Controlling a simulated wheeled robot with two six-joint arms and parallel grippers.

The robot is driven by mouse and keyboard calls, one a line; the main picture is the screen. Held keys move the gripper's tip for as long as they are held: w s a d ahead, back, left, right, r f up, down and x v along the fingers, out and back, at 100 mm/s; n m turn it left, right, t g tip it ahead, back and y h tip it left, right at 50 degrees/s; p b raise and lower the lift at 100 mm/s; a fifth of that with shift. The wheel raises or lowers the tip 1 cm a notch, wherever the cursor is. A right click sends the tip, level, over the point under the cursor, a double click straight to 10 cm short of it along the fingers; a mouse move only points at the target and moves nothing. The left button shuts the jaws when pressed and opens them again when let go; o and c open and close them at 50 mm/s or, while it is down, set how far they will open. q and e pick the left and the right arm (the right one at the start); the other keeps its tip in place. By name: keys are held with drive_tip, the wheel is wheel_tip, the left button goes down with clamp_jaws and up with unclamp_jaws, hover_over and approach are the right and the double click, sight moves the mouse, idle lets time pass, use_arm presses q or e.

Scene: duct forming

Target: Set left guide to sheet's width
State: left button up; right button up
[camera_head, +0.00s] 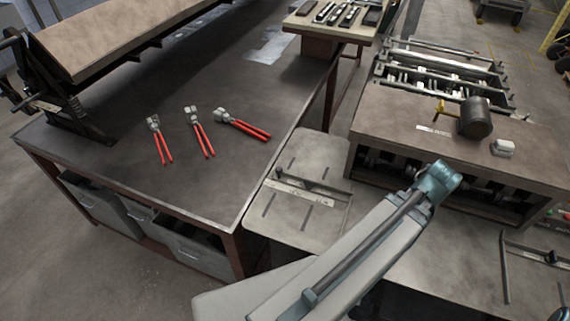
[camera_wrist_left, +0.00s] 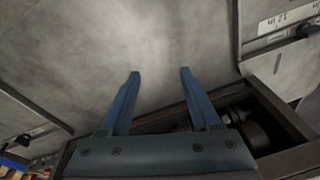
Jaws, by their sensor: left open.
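The left guide (camera_head: 305,193), a bar with a white scale and a dark knob, lies across a slotted grey plate (camera_head: 318,150). Its scale, marked 12 in, shows at the upper right of the left wrist view (camera_wrist_left: 287,19). A flat grey surface (camera_head: 430,265) lies in front of the roller machine; I cannot tell where the sheet's edges are. My left gripper (camera_wrist_left: 158,75) is open and empty above that surface, apart from the guide. In the head view its fingers are hidden behind the teal wrist. My right gripper is out of view.
The roller machine (camera_head: 456,150) stands beyond my left wrist, with a dark mallet (camera_head: 475,118) on top. A second guide (camera_head: 506,268) is at the right. Red-handled pliers (camera_head: 200,132) lie on the workbench (camera_head: 235,175) at the left.

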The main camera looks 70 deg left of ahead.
use_arm(q)
drive_tip(key=s+a+r+n+y+p, duration=0.1)
drive_tip(key=s+a+r+n, duration=0.2)
drive_tip(key=a, duration=0.6)
drive_tip(key=s+a+n+p, duration=0.1)
drive_tip(key=s+a+n, duration=0.3)
drive_tip(key=a, duration=0.5)
drive_tip(key=n+g+y+p, duration=0.1)
drive_tip(key=n+y+p, duration=0.1)
drive_tip(key=n, duration=0.3)
approach(279, 168)
drive_tip(key=b+x, duration=0.8)
drive_tip(key=b, duration=0.4)
drive_tip(key=shift+a+f+b, duration=0.1)
drive_tip(key=shift+f+b, duration=0.2)
drive_tip(key=shift+b, duration=0.05)
drive_tip(key=shift+c, duration=0.2)
clamp_jaws()
